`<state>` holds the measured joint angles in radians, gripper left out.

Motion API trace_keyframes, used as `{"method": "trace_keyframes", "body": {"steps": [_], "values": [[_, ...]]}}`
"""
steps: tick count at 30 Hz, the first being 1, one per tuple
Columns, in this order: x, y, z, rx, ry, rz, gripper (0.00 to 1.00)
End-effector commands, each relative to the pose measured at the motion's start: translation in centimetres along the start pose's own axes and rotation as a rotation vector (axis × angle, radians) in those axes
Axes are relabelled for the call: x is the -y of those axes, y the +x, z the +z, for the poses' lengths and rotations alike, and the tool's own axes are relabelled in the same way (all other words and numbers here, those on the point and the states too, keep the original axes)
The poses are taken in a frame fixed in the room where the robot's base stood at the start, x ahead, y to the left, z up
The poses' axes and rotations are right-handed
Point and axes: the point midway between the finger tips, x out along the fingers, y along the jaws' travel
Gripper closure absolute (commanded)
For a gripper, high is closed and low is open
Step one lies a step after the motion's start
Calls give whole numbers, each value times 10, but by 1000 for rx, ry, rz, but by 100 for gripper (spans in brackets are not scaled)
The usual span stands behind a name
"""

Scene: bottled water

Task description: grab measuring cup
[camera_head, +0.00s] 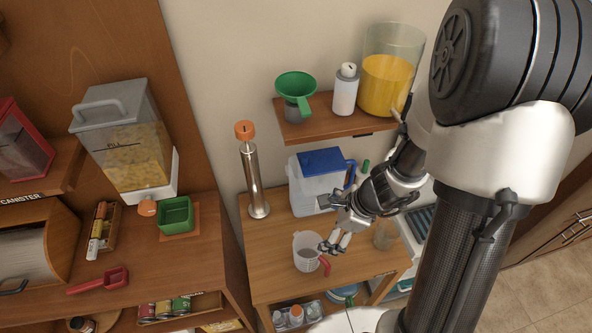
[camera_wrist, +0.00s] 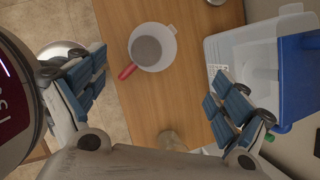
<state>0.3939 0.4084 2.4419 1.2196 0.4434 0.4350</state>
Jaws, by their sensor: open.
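The measuring cup (camera_head: 306,252) is a clear cup with a red handle, standing upright on the wooden counter. In the wrist view the measuring cup (camera_wrist: 151,47) is seen from above, beyond the fingertips and between the two fingers, with its red handle pointing down-left. My gripper (camera_head: 333,243) is beside the cup on its right, above the handle side. In the wrist view my gripper (camera_wrist: 158,92) has its blue-padded fingers spread wide with nothing between the pads. I cannot tell the exact gap to the cup.
A clear pitcher with a blue lid (camera_head: 318,180) stands behind the cup. A tall metal cylinder with an orange cap (camera_head: 252,180) is at the left. A clear glass (camera_head: 385,236) stands to the right. A shelf (camera_head: 322,122) overhangs the back. The counter front (camera_head: 270,280) is clear.

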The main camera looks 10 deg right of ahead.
Motion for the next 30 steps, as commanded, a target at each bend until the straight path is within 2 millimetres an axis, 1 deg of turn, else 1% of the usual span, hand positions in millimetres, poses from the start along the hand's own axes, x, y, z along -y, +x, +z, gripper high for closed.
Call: {"method": "trace_keyframes", "body": {"steps": [1,3,6,8,18,21,24,30], "values": [[-2,1,-8,-12,83,10,5],[-3,7,-18,-25,165,14,5],[-4,15,-27,-37,230,16,5],[-5,23,-29,-39,244,17,5],[-8,98,-34,-41,243,18,5],[-8,116,-34,-40,242,18,5],[-8,129,-34,-40,240,17,5],[-8,140,-33,-39,241,15,5]]}}
